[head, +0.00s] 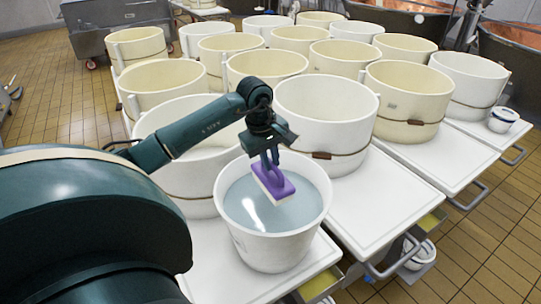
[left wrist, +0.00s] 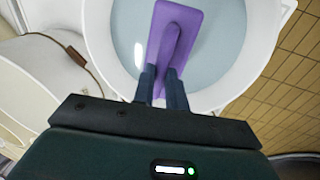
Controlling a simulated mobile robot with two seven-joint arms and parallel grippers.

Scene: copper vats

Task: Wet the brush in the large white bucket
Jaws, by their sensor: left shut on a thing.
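The large white bucket (head: 272,252) stands on a white table at the front and holds bluish liquid; its rim also shows in the left wrist view (left wrist: 97,45). The purple brush (head: 285,184) with pale bristles is over the bucket's opening, tilted, its bristle side toward the liquid. In the left wrist view the brush (left wrist: 172,35) points away from me. I cannot tell whether the bristles touch the liquid. My left gripper (head: 268,158) is shut on the brush's handle, above the bucket; its fingers show in the left wrist view (left wrist: 163,88). My right gripper is not in view.
Several round cream and white vats stand close behind the bucket, among them a white vat (head: 325,125) just behind it. The white table (head: 372,200) is bare to the right. A small white pail (head: 503,119) stands at the far right. Copper vats (head: 400,6) are at the back.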

